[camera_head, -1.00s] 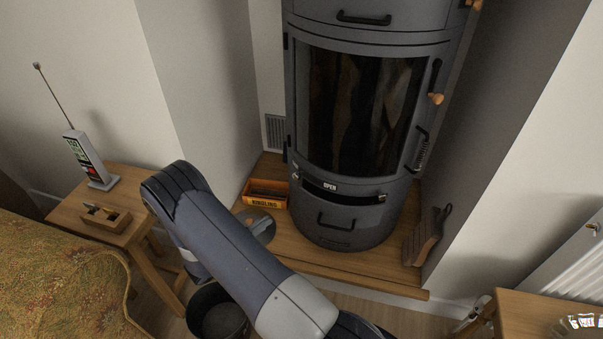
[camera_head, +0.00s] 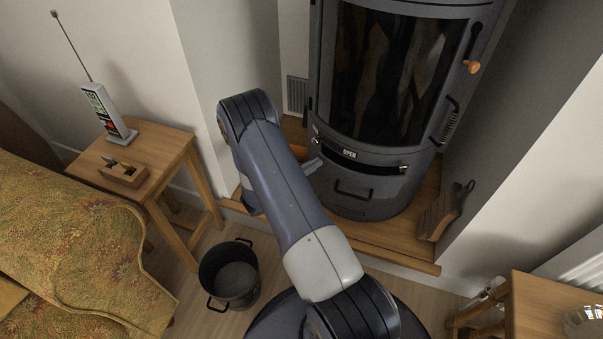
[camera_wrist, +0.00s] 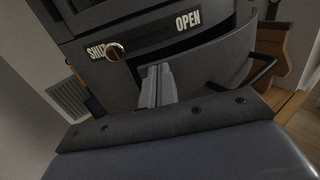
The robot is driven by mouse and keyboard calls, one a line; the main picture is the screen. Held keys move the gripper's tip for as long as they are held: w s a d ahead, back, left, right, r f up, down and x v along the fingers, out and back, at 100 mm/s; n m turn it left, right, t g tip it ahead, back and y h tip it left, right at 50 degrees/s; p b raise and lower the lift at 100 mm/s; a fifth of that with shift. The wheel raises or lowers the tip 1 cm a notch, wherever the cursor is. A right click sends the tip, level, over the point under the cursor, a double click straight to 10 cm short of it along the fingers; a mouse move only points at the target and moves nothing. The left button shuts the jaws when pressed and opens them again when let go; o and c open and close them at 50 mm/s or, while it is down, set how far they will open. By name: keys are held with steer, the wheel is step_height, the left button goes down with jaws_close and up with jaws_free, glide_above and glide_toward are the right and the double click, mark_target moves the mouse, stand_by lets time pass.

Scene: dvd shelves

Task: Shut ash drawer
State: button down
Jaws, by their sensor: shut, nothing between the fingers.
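The grey stove (camera_head: 385,75) stands in the alcove. Its ash drawer (camera_head: 375,205) is the curved lower front, with a black bar handle (camera_head: 352,192). In the wrist view the drawer front (camera_wrist: 215,72) fills the middle and its handle (camera_wrist: 248,80) is at right; I cannot tell how far out the drawer stands. My gripper (camera_head: 314,165) is at the left side of the drawer front. In the wrist view my gripper (camera_wrist: 157,72) is shut and empty, its tips over the drawer front; contact is unclear.
Above the drawer is a strip marked SHUT and OPEN with a round knob (camera_wrist: 115,50). A black bucket (camera_head: 230,273) stands on the floor at left. A side table (camera_head: 165,150) and patterned armchair (camera_head: 75,240) are further left. A brown bellows-like object (camera_head: 440,212) leans at right.

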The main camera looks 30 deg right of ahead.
mark_target(321, 156)
steer(key=shift+w+d, duration=0.1)
steer(key=shift+d, duration=0.45)
steer(key=shift+w+d+b, duration=0.65)
steer(key=shift+w+d, duration=0.2)
steer(key=shift+d, duration=0.15)
